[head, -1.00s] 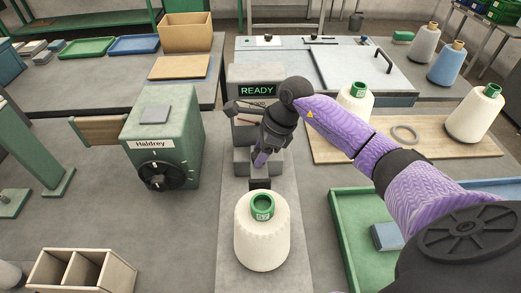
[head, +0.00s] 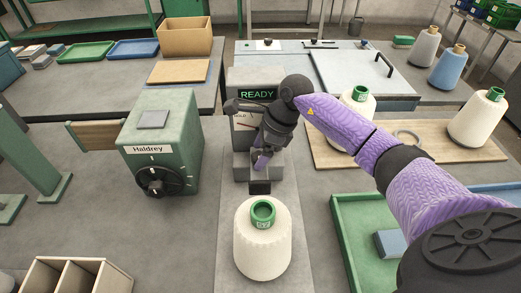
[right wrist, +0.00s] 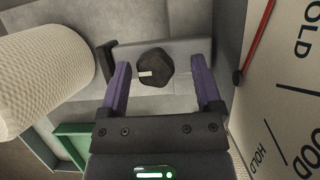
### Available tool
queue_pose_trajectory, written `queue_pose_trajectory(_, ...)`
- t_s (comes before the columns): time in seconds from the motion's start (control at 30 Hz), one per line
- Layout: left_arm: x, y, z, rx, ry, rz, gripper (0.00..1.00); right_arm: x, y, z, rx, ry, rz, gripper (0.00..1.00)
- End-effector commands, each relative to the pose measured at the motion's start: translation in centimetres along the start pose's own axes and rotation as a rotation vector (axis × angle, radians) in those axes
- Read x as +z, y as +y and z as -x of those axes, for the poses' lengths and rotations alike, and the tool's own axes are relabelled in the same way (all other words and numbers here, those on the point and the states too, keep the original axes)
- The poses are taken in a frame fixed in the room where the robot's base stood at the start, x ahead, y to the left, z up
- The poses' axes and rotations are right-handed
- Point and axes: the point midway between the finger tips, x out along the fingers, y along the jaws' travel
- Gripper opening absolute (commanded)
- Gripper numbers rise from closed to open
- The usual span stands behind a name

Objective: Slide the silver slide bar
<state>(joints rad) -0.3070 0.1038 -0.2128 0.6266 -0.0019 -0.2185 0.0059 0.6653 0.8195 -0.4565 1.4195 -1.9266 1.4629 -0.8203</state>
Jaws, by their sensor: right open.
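My right gripper (head: 262,162) reaches down in front of the grey READY machine (head: 240,85). Its purple fingers are apart in the right wrist view (right wrist: 160,76). A silver-grey bar (right wrist: 190,58) lies between and beyond them, with a dark faceted knob (right wrist: 154,67) in the gap. I see clear space between the knob and each finger. In the head view the gripper partly hides the bar, and a black end block (head: 260,188) shows just below the fingers. My left gripper is not in view.
A white cone with a green top (head: 262,240) stands close in front of the bar, also at left in the right wrist view (right wrist: 40,75). A white HOLD/GOOD plate (right wrist: 285,100) is close on the right there. The green Haldrey box (head: 165,140) stands left.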

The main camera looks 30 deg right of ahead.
Motion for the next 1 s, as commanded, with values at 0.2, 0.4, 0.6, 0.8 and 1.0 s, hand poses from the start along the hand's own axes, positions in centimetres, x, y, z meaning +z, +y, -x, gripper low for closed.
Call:
queue_pose_trajectory(0.2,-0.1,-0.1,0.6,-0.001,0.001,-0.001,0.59,0.0,0.0,1.9,-0.003,0.001,0.001,0.83)
queue_pose_trajectory(0.4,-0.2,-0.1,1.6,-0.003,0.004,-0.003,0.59,0.1,-0.1,7.2,-0.004,0.0,0.0,0.83)
queue_pose_trajectory(0.6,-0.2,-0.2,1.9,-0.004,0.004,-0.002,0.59,0.0,0.0,9.8,-0.001,0.0,0.0,0.83)
queue_pose_trajectory(0.8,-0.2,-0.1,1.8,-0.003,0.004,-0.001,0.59,0.0,0.0,9.9,0.0,0.0,0.0,0.83)
queue_pose_trajectory(1.0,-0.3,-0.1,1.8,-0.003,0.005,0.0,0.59,0.0,0.0,9.9,0.0,0.0,0.0,0.83)
